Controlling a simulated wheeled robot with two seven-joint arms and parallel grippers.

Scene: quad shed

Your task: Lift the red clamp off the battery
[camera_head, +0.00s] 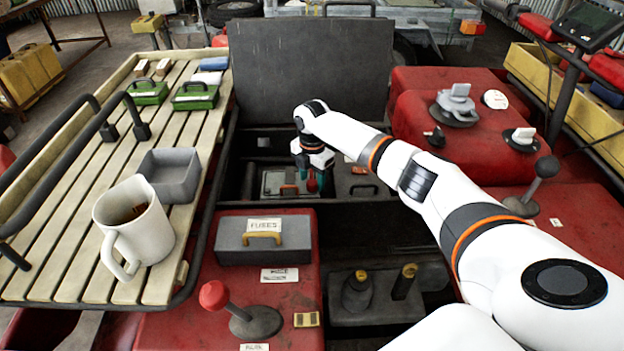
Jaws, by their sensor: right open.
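The battery (271,181) is a grey box down in the dark open compartment, with an orange-brown part on its top. The red clamp (312,182) is small and shows at the battery's right end. My right gripper (311,177) reaches down over it from the right, with its teal-tipped fingers open, one to each side of the clamp. I cannot tell whether the fingers touch it. The gripper hides part of the battery and clamp. My left gripper is not in view.
A raised dark lid (312,66) stands behind the compartment. A slatted rack (75,225) on the left carries a white jug (152,228), a grey tray (181,172) and green boxes. A grey fuse box (236,252) and red-knobbed lever (214,294) stand in front.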

